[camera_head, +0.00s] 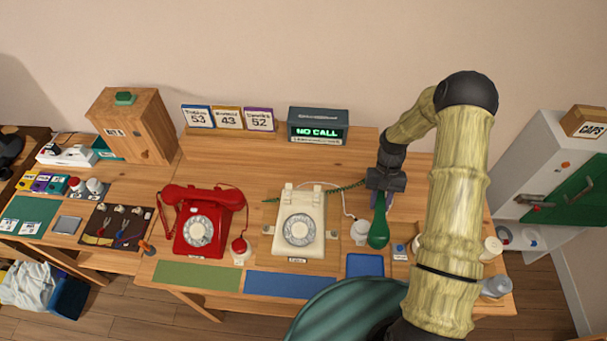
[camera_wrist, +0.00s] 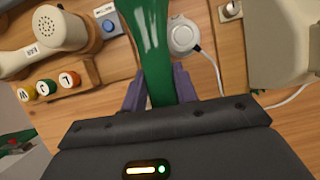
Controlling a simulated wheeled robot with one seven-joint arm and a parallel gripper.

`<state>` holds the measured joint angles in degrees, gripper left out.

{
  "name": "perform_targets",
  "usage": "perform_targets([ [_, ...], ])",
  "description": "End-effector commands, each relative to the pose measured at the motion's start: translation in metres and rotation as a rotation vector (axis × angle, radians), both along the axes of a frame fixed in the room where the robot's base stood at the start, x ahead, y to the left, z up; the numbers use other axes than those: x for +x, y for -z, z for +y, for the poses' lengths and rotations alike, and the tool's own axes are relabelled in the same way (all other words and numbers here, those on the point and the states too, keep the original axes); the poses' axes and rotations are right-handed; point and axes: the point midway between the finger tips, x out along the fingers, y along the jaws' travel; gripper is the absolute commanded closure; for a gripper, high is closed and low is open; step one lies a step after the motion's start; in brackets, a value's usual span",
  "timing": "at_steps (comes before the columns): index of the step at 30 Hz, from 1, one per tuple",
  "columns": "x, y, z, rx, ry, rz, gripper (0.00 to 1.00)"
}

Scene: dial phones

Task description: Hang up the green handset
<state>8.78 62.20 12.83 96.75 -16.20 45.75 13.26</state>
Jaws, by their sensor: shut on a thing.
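The green handset (camera_head: 378,231) hangs from my gripper (camera_head: 381,197) to the right of the cream dial phone (camera_head: 300,228). In the wrist view the handset (camera_wrist: 155,45) passes between the purple fingers of my gripper (camera_wrist: 160,88), which are shut on it. The handset looks raised over the table, though its exact height is hard to tell. A green coiled cord (camera_head: 348,187) runs between the cream phone and the handset. The cream phone's cradle prongs at its back hold nothing. The phone's edge shows at the right of the wrist view (camera_wrist: 285,45).
A red phone (camera_head: 203,222) with its handset on stands left of the cream one. A white round piece with a cord (camera_wrist: 182,35) lies near the held handset. A display (camera_head: 318,126) behind reads "NO CALL". A cream handset (camera_wrist: 62,28) shows left in the wrist view.

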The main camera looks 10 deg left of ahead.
Motion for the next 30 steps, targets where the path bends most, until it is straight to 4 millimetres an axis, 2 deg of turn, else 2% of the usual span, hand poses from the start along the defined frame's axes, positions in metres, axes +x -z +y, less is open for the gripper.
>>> perform_targets([
  [4,0.002,-0.007,0.011,0.002,-0.076,-0.006,1.00],
  [8,0.006,-0.019,0.038,0.006,-0.269,-0.018,1.00],
  [16,0.009,-0.052,0.120,0.013,-0.862,-0.031,1.00],
  [24,0.002,-0.081,0.197,0.008,-1.377,-0.018,1.00],
  [27,-0.002,-0.088,0.220,0.003,-1.526,-0.008,1.00],
  [30,-0.005,-0.091,0.232,-0.001,-1.609,-0.002,1.00],
])
